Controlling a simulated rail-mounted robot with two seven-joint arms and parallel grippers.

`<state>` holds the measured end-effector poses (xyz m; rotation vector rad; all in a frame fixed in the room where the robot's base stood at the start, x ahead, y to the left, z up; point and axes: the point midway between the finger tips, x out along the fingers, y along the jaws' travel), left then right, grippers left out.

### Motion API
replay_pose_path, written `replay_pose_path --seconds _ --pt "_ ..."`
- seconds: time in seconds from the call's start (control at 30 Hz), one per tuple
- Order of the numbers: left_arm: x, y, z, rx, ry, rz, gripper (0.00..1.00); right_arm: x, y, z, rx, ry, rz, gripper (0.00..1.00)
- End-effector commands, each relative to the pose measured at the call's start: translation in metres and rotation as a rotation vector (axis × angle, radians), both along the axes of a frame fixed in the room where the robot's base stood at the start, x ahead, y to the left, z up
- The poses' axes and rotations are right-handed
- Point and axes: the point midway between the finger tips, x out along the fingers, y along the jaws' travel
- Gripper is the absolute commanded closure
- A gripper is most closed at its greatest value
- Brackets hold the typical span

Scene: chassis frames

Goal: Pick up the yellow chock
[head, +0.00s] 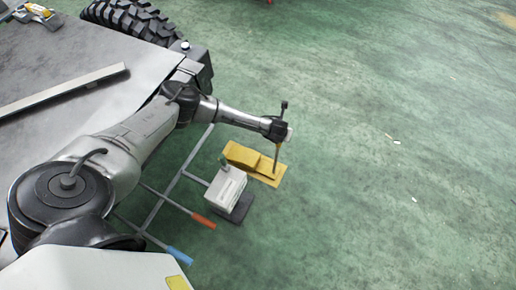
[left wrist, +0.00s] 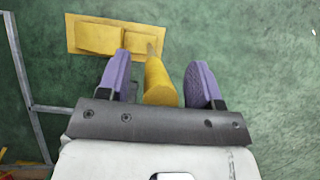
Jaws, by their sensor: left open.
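The yellow chock (head: 246,157) lies on the green floor, a flat plate with a raised wedge part and an upright yellow post at one end. It also shows at the top of the left wrist view (left wrist: 100,38). My left gripper (head: 277,138) is above the post end of the chock. In the left wrist view, its two purple fingers (left wrist: 158,72) are open, one on each side of the post, with visible gaps. The post's top is close to the camera, between the fingers. My right gripper is not in view.
A white box (head: 226,187) stands beside the chock, near a dark slab (head: 240,208). A grey metal frame (head: 168,192) with red (head: 204,222) and blue (head: 179,255) ends lies nearby. A tyre (head: 130,20) and a grey platform (head: 60,60) are at upper left.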

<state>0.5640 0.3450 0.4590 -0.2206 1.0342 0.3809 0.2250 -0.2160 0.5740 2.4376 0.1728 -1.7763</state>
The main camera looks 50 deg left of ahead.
Motion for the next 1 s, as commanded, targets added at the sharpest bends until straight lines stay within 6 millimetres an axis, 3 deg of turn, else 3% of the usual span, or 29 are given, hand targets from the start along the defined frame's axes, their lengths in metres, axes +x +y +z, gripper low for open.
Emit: replay_pose_path --seconds 0.1,0.7,1.0 --pt "-0.0001 -0.0001 0.0004 0.000 0.000 0.000 0.42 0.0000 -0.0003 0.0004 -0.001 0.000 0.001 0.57" --pt "-0.0003 -0.0002 0.0002 0.000 0.000 0.000 0.99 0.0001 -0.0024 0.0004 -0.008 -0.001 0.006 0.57" --pt "-0.0003 0.0000 0.0002 0.000 0.000 0.000 1.00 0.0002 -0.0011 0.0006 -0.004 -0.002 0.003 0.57"
